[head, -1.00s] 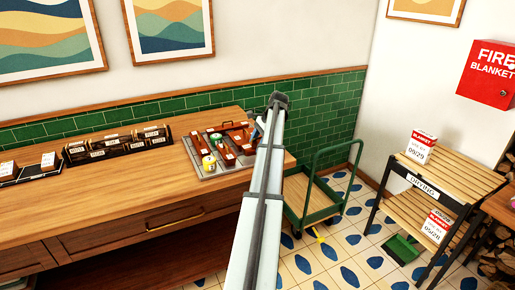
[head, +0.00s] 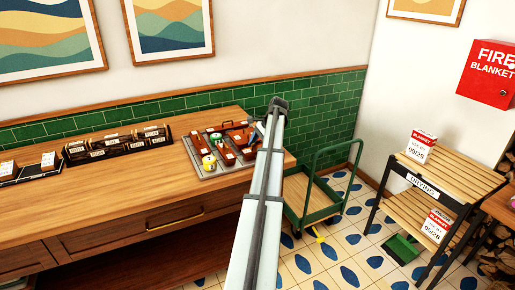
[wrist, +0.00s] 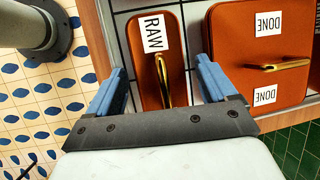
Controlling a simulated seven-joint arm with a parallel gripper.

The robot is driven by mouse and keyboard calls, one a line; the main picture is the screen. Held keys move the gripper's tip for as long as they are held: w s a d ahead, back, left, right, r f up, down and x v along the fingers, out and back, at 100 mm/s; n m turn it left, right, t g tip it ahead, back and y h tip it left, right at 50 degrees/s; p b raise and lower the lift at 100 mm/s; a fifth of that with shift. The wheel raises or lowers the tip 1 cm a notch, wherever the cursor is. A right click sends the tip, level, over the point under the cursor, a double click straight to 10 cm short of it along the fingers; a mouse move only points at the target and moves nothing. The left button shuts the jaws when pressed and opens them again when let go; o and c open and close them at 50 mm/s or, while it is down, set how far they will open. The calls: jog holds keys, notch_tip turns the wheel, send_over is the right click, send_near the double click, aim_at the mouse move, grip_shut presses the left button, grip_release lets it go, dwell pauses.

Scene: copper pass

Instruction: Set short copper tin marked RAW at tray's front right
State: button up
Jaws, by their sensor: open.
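In the wrist view, a narrow copper tin marked RAW (wrist: 148,78) with a gold handle lies between the two blue fingers of my gripper (wrist: 160,66). The fingers are open, one on each side of it, with gaps showing. Whether the fingertips are level with the tin is hard to tell. The tray (wrist: 115,8) under it has pale cells with dark lines. In the head view, the tray (head: 210,176) sits at the counter's right end with several copper tins on it. My gripper (head: 256,134) is at its right side, partly hidden by my arm.
A larger copper tin marked DONE (wrist: 235,45) is just right of the fingers in the wrist view. Dark labelled bins (head: 115,148) stand further left on the counter (head: 120,200), with bare wood between. A green cart (head: 320,195) stands beside the counter.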

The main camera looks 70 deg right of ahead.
jog(key=v, duration=1.2)
jog(key=shift+r, duration=0.1)
dwell(0.4)
